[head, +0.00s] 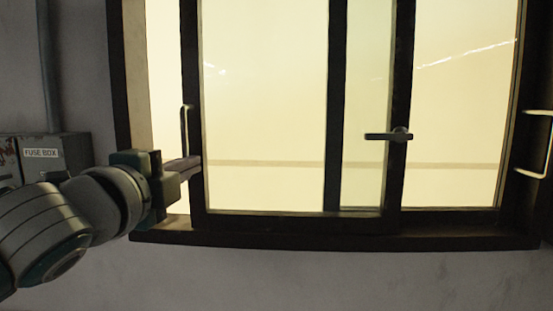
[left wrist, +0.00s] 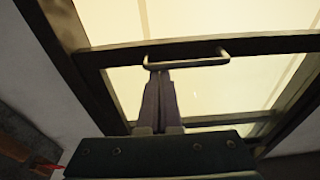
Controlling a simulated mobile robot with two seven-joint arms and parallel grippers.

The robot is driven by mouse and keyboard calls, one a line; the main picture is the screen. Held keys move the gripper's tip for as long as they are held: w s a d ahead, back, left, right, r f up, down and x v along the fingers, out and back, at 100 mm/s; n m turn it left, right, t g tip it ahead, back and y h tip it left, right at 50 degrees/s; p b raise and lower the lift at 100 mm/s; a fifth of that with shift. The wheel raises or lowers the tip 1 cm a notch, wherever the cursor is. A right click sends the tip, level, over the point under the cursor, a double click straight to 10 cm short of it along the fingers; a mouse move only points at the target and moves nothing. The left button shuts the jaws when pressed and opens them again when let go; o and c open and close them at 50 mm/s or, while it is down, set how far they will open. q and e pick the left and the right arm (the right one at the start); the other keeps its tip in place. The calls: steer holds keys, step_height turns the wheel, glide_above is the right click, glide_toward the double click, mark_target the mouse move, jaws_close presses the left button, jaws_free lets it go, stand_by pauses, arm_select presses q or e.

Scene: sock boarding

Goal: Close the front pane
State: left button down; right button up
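The front pane (head: 265,110) is a dark-framed sliding window pane. A lit gap shows between its left upright and the left side of the window frame. A slim bar handle (head: 184,125) stands on that left upright; it also shows in the left wrist view (left wrist: 190,63). My left gripper (head: 192,163) is at the handle's lower end, with its fingers close together and overlapping the upright. In the left wrist view its fingertips (left wrist: 158,76) lie beside one end of the handle; I cannot tell whether they touch it. My right gripper is not in view.
A rear pane (head: 460,110) fills the right part of the window. A dark lever latch (head: 390,135) sits on the front pane's right upright. Another bar handle (head: 545,145) is at the right edge. A grey fuse box (head: 72,150) hangs on the wall at left.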

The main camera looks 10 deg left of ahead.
arm_select(q)
steer(key=a, duration=0.9)
steer(key=shift+s+a, duration=0.15)
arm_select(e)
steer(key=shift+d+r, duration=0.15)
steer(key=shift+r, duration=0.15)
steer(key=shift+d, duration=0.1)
